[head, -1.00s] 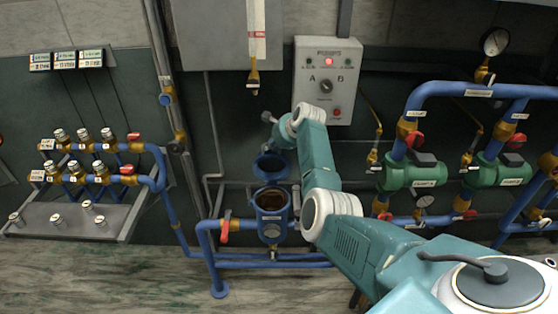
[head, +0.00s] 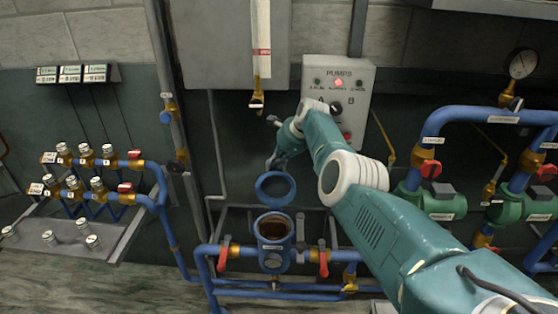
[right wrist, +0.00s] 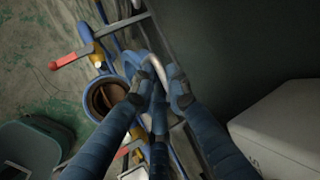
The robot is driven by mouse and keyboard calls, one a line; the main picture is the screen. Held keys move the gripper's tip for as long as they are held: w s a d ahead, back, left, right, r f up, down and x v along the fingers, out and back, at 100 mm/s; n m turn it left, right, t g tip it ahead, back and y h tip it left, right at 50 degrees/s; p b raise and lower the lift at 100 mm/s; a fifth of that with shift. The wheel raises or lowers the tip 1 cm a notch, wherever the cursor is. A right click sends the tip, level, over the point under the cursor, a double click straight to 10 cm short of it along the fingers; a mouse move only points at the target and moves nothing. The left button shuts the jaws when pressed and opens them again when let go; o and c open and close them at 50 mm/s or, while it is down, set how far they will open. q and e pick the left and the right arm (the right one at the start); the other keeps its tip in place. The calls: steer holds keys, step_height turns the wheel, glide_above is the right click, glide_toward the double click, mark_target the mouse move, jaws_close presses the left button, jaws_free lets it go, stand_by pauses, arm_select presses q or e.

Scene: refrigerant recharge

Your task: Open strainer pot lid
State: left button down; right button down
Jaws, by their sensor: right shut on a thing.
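The strainer pot (head: 273,256) is a blue upright cylinder in the pipework, its mouth open with brown inside. It also shows in the right wrist view (right wrist: 92,112). Its round blue lid (head: 275,188) stands raised and tilted back behind the mouth, clear of the opening. My right gripper (head: 276,162) is at the lid's upper edge, partly hidden by its own wrist. In the right wrist view its fingers (right wrist: 157,92) are shut around a curved grey bar (right wrist: 158,68), which looks like the lid's handle. My left gripper is not in view.
Red-handled valves (head: 223,260) and (head: 323,262) flank the pot. The pumps control box (head: 354,98) is just behind my right arm. A hanging tube with a brass end (head: 257,98) is above the lid. Sample bottles (head: 87,155) stand at left; green pumps (head: 428,203) at right.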

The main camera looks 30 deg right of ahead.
steer(key=shift+w+r, duration=0.2)
steer(key=shift+r, duration=0.15)
steer(key=c, duration=1.7)
jaws_free()
steer(key=shift+s+a, duration=0.15)
steer(key=shift+f, duration=0.1)
steer(key=shift+s+r, duration=0.25)
steer(key=shift+r, duration=0.1)
steer(key=v, duration=1.1)
steer(key=shift+s+r, duration=0.1)
steer(key=shift+s, duration=0.05)
